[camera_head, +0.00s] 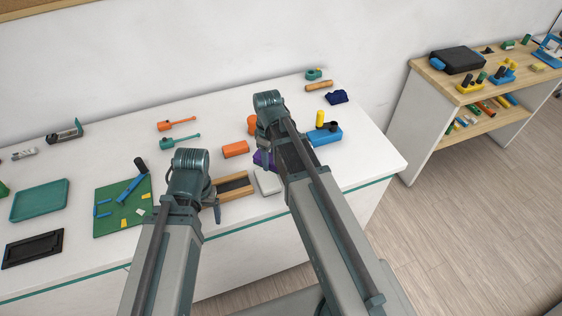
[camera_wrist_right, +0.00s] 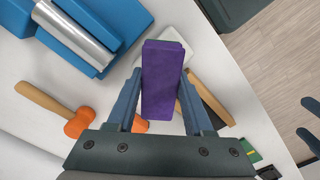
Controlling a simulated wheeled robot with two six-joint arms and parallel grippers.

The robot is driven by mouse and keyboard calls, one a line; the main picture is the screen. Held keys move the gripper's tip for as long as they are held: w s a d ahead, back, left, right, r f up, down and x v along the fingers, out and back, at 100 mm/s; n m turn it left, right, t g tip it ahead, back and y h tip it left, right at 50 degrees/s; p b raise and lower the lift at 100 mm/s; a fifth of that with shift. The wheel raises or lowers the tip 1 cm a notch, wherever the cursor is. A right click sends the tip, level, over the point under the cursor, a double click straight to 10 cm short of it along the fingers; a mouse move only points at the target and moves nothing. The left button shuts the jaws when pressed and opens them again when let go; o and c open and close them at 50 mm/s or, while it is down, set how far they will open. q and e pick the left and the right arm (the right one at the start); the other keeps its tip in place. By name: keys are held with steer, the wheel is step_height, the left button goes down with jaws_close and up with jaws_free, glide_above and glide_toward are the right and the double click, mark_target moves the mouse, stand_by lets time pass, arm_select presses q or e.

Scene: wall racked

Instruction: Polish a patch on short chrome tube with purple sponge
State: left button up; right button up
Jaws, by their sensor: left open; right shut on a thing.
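The purple sponge (camera_wrist_right: 162,80) is upright in the right wrist view, between the two fingers of my right gripper (camera_wrist_right: 163,112), which is shut on it. Part of the sponge (camera_head: 262,159) also shows in the head view beside my right arm. The short chrome tube (camera_wrist_right: 76,28) lies in a blue cradle (camera_wrist_right: 118,18) at the upper left of the right wrist view, apart from the sponge. I cannot make out the tube in the head view. My left gripper (camera_head: 214,204) is open near the table's front edge, beside a wooden tray; its fingers are partly hidden.
A pale block (camera_head: 269,182) and the dark-centred wooden tray (camera_head: 236,185) lie near the sponge. An orange-headed mallet (camera_wrist_right: 76,123) lies beside the cradle. A green board (camera_head: 122,204), teal tray (camera_head: 39,201) and black tray (camera_head: 33,248) are at the left. A shelf (camera_head: 470,130) stands right.

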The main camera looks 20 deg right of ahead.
mark_target(269, 179)
steer(key=shift+a+r, duration=0.1)
steer(key=shift+a, duration=0.35)
steer(key=shift+f, duration=0.3)
step_height(269, 179, down, 6)
steer(key=b, duration=0.6)
steer(key=shift+r, duration=0.25)
steer(key=shift+f+b, duration=0.55)
stand_by(1.4)
step_height(269, 179, up, 7)
steer(key=p, duration=0.7)
steer(key=shift+r, duration=0.1)
